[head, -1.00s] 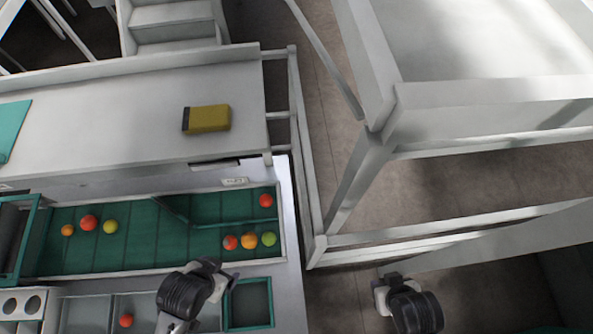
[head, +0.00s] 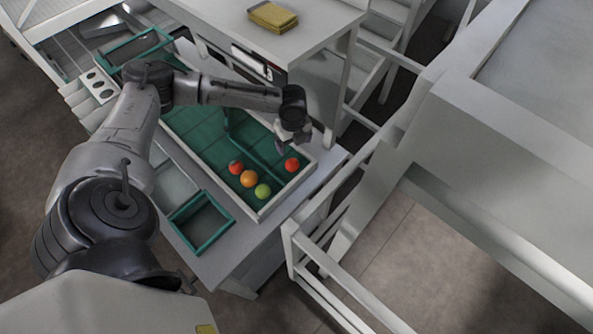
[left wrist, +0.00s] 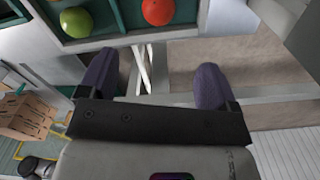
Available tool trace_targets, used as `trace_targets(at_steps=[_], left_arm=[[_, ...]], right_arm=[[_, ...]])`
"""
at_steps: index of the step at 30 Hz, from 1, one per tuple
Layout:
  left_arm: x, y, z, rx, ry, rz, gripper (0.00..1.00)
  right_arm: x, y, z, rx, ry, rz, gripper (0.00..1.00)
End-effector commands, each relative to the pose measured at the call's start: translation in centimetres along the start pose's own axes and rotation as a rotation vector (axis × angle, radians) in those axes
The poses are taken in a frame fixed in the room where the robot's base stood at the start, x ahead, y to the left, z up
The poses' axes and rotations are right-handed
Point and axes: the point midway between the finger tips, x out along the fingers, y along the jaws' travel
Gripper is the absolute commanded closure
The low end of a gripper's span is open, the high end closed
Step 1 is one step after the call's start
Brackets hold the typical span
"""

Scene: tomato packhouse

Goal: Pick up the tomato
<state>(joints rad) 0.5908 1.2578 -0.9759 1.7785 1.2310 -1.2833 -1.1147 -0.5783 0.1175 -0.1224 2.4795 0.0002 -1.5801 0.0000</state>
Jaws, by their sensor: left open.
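My left gripper (head: 292,142) hangs over the far right part of the green sorting tray (head: 233,218). In the left wrist view its two fingers (left wrist: 155,62) are spread, with nothing between them. A red tomato (head: 292,164) lies in the tray just below the gripper; a red one (left wrist: 158,11) shows at the top of the wrist view, beyond the fingertips. A red-orange tomato (head: 236,168), an orange one (head: 249,178) and a green one (head: 263,190) lie in a row across a divider. A green one (left wrist: 76,21) also shows in the wrist view. My right gripper is out of view.
The tray's raised rim and inner divider stand close to the tomatoes. An empty green-rimmed bin (head: 201,222) is at the near side. A yellow box (head: 272,15) lies on the white bench (head: 310,38) behind. White railings (head: 330,290) stand to the right. Cardboard boxes (left wrist: 25,118) show in the wrist view.

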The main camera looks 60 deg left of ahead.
Motion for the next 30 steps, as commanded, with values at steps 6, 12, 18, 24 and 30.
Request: trace_targets(at_steps=[6, 12, 18, 24, 30], left_arm=[[3.0, 0.1, 0.8, -0.004, 0.0, 0.005, 0.16], [6.1, 0.0, 0.8, -0.005, -0.001, 0.002, 0.16], [7.9, 0.1, 0.8, -0.005, -0.001, 0.002, 0.16], [8.8, 0.1, 0.8, -0.004, -0.001, 0.002, 0.16], [11.4, 0.5, 0.8, -0.004, -0.001, 0.003, 0.16]], right_arm=[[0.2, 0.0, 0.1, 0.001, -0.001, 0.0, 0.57], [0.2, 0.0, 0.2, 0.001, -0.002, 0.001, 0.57], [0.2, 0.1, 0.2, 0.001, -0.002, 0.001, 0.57], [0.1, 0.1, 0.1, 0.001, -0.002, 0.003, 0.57], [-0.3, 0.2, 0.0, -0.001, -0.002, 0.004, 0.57]])
